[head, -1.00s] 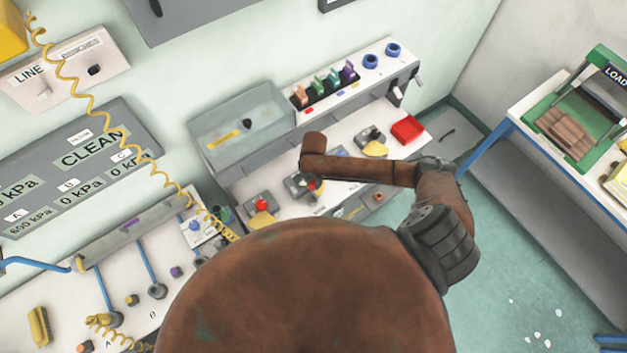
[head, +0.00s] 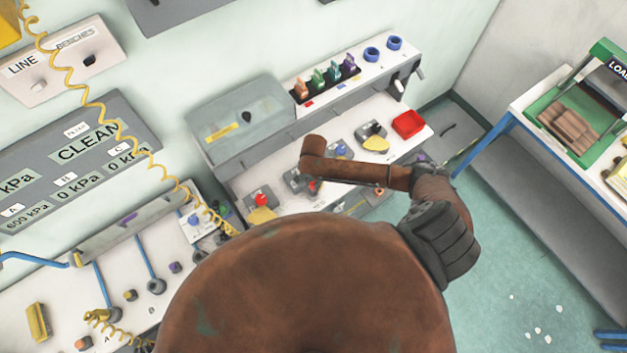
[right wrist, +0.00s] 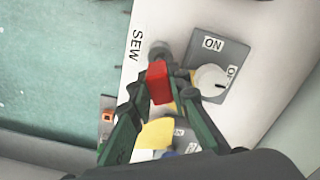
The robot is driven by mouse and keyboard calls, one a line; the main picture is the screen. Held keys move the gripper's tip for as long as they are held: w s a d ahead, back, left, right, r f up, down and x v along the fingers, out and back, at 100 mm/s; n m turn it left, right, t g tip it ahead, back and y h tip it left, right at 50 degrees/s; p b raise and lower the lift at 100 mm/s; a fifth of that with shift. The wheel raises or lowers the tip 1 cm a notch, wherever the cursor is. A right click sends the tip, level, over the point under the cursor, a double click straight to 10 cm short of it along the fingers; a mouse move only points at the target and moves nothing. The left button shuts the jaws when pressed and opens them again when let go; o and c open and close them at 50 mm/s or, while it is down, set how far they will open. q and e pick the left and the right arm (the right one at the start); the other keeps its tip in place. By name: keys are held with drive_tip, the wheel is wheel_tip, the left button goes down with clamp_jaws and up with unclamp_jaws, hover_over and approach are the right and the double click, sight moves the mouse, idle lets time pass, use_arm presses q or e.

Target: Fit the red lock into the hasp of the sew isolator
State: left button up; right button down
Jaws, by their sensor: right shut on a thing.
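In the right wrist view my right gripper (right wrist: 160,88), with dark green fingers, is shut on the red lock (right wrist: 158,75). The sew isolator (right wrist: 207,57) is a grey plate with a pale round knob and ON/OFF labels, beside the "SEW" label (right wrist: 136,44). The lock is close to the grey hasp parts at the isolator's left edge. I cannot tell whether it touches or passes through the hasp. In the head view my brown right arm reaches over the bench and hides most of the gripper. My left gripper is not in view.
A yellow tag (right wrist: 154,134) lies near the fingers in the wrist view. A yellow coiled hose (head: 95,110) hangs at the left.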

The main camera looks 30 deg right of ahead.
idle(0.7)
drive_tip(key=shift+p, duration=0.55)
idle(0.5)
drive_tip(key=shift+f+b, duration=0.5)
drive_tip(key=shift+f, duration=1.7)
idle(0.5)
drive_tip(key=c, duration=1.7)
unclamp_jaws()
drive_tip(key=shift+c, duration=0.2)
